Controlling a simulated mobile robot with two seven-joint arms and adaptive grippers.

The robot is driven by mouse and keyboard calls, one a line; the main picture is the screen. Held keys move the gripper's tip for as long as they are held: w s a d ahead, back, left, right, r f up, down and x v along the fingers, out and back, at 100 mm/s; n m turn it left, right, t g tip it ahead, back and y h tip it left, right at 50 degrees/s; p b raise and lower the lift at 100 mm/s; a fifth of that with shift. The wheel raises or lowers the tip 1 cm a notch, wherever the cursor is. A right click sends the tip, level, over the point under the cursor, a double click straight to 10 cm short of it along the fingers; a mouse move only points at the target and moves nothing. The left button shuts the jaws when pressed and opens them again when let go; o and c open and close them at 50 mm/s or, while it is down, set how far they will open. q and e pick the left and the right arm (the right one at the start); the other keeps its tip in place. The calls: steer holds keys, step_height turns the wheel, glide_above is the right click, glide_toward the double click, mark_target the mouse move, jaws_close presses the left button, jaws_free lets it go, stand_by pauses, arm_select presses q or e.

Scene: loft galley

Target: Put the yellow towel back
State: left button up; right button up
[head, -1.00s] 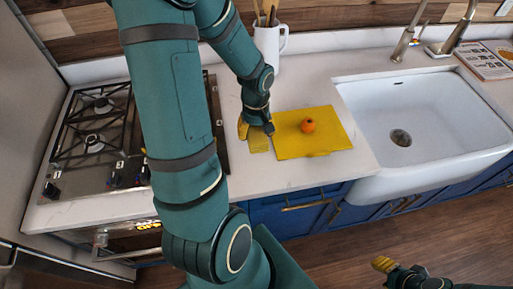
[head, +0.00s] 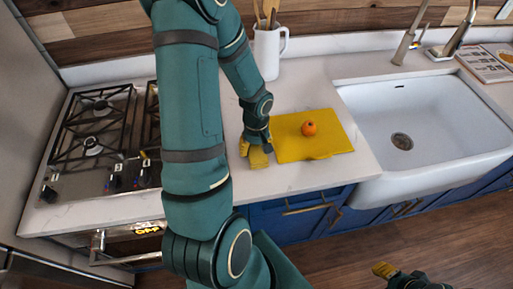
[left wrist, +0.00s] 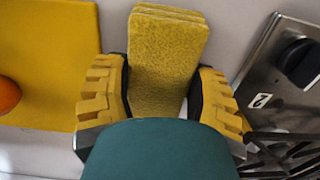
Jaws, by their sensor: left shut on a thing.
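The yellow towel (left wrist: 168,50) is a folded, fuzzy strip in the left wrist view, lying between the two yellow-tipped fingers of my left gripper (left wrist: 160,98). In the head view my left gripper (head: 257,152) is at the counter just left of the yellow board, shut on the towel. The towel is mostly hidden by the gripper there, and whether it touches the counter cannot be told. My right gripper (head: 385,271) is at the bottom right, over the floor, away from the towel. Its opening is unclear.
A yellow board (head: 333,140) with an orange (head: 309,128) on it lies right of the left gripper. A stove (head: 90,150) is on the left, a white sink (head: 425,120) on the right. A white utensil mug (head: 268,52) stands behind.

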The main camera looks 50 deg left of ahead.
mark_target(256, 147)
arm_select(q)
steer(key=o, duration=1.2)
steer(key=shift+r+p, duration=0.15)
steer(key=shift+p, duration=0.15)
steer(key=r, duration=0.6)
steer(key=r+p, duration=0.1)
steer(key=r, duration=0.5)
steer(key=shift+w+a, duration=0.2)
